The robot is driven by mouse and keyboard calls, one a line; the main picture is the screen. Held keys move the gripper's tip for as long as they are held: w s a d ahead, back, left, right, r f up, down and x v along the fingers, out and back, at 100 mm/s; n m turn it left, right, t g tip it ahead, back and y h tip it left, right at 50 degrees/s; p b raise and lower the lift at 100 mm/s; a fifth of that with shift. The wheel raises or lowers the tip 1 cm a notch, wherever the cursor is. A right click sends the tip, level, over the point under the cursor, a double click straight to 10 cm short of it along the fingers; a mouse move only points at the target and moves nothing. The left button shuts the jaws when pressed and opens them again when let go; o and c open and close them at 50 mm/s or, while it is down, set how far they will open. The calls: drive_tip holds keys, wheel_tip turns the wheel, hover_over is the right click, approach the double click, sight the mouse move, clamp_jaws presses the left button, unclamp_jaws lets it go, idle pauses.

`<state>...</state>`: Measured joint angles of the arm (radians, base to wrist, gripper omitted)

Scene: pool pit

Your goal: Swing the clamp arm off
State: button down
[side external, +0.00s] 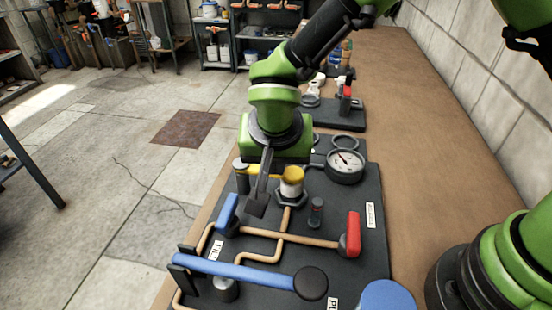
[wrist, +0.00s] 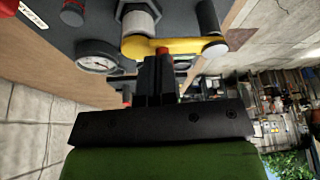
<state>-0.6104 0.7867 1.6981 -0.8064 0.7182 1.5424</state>
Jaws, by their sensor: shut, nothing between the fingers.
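The yellow clamp arm (side external: 289,173) lies across the top of a white capped cylinder (side external: 291,188) seated in a dark hex collar. Its other end reaches a dark post (side external: 242,181) on the left. In the wrist view the yellow arm (wrist: 185,46) spans from the hex fitting (wrist: 140,18) to the dark post (wrist: 207,17). My gripper (side external: 258,205) points down, shut and empty, beside the yellow arm between post and cylinder. In the wrist view its fingers (wrist: 160,65) overlap the arm's edge; I cannot tell whether they touch. A small red piece shows at the fingertips.
The dark panel (side external: 345,275) carries a pressure gauge (side external: 345,164), copper pipes, a red-handled valve (side external: 352,234), a blue-handled valve (side external: 228,213) and a long blue lever (side external: 235,270). Another dark board (side external: 335,115) stands behind. Bare brown bench (side external: 415,165) lies to the right.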

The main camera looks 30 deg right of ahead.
drive_tip(key=shift+w+d+n, duration=0.15)
drive_tip(key=shift+d+n, duration=0.2)
drive_tip(key=shift+n, duration=0.15)
drive_tip(key=d+n, duration=0.1)
drive_tip(key=w+d+n+y, duration=0.1)
drive_tip(key=n, duration=0.1)
drive_tip(key=shift+w+d+n+t+y, duration=0.1)
drive_tip(key=shift+w+n+t+y, duration=0.2)
drive_tip(key=shift+t, duration=0.1)
drive_tip(key=w+d+n+g+y, duration=0.1)
drive_tip(key=w+n+y, duration=0.3)
drive_tip(key=w+n, duration=0.4)
drive_tip(key=shift+w+d+n, duration=0.25)
drive_tip(key=shift+n, duration=1.85)
